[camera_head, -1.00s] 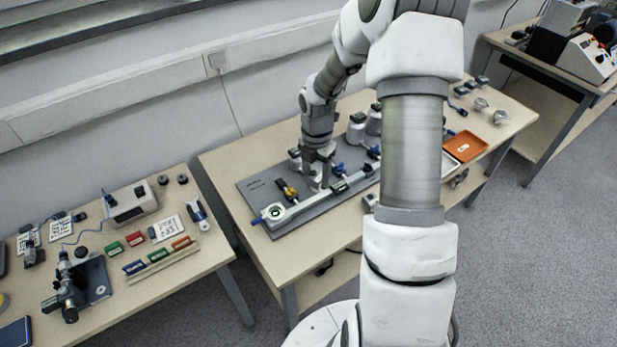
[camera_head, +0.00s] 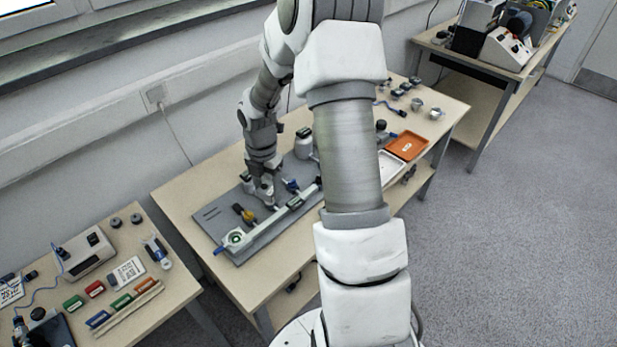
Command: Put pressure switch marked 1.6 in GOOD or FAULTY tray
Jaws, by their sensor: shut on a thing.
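My gripper (camera_head: 266,200) is low over the grey rig board (camera_head: 213,222) on the middle bench, just right of a yellow-and-black valve handle (camera_head: 243,213). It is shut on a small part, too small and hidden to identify. I cannot make out a pressure switch or a 1.6 marking. An orange tray (camera_head: 418,139) with a white label lies on the right part of the bench. A white tray (camera_head: 392,180) is in front of it, partly hidden by my arm. The tray labels cannot be read.
A round gauge (camera_head: 235,238) and a pale rail lie along the board's front. A pale canister (camera_head: 303,147) stands behind it. Small parts sit at the bench's far right. A left bench holds an instrument box (camera_head: 84,253) and coloured blocks. My arm hides the bench's middle.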

